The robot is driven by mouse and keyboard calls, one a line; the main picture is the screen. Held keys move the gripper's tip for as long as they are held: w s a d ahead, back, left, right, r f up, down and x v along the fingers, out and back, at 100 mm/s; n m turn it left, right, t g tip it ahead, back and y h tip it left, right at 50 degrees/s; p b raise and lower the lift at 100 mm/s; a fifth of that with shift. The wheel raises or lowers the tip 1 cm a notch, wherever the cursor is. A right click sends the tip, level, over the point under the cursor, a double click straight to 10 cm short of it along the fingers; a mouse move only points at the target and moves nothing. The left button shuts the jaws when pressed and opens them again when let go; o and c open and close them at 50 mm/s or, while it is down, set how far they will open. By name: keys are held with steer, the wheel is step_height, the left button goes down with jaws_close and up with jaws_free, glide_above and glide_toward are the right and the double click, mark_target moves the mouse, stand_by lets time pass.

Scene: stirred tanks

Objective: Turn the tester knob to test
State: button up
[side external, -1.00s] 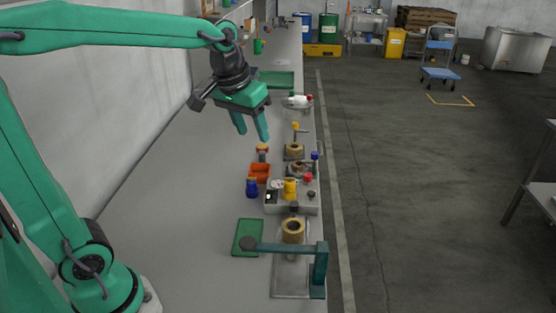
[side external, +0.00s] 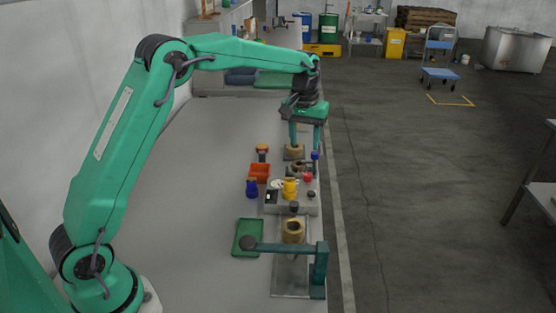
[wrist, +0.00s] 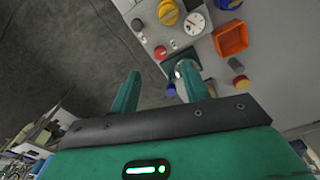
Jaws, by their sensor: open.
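The tester (side external: 280,208) is a pale grey box near the bench's right edge. It carries a yellow knob-like part (side external: 290,188), a small dark knob (side external: 311,195) and a red button (side external: 307,177). I cannot tell which knob the task names, or its setting. The wrist view shows the yellow part (wrist: 168,12), a white dial (wrist: 195,22), the dark knob (wrist: 137,25) and the red button (wrist: 160,52). My gripper (side external: 304,142) is open, pointing down just beyond the tester, apart from its knobs. Its fingers (wrist: 160,72) frame nothing gripped.
An orange-red bin (side external: 260,172) and a blue-capped item (side external: 252,188) stand left of the tester. Brass ring parts (side external: 292,231) stand in front of and behind it. A green tray (side external: 246,240) and a teal-armed fixture (side external: 319,270) are nearer. The bench's left side is clear.

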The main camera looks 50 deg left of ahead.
glide_above(308, 174)
steer(key=shift+n+g, duration=0.3)
step_height(308, 174, down, 4)
steer(key=shift+f, duration=0.2)
steer(key=shift+f, duration=0.15)
steer(key=shift+f, duration=3.8)
steer(key=c, duration=1)
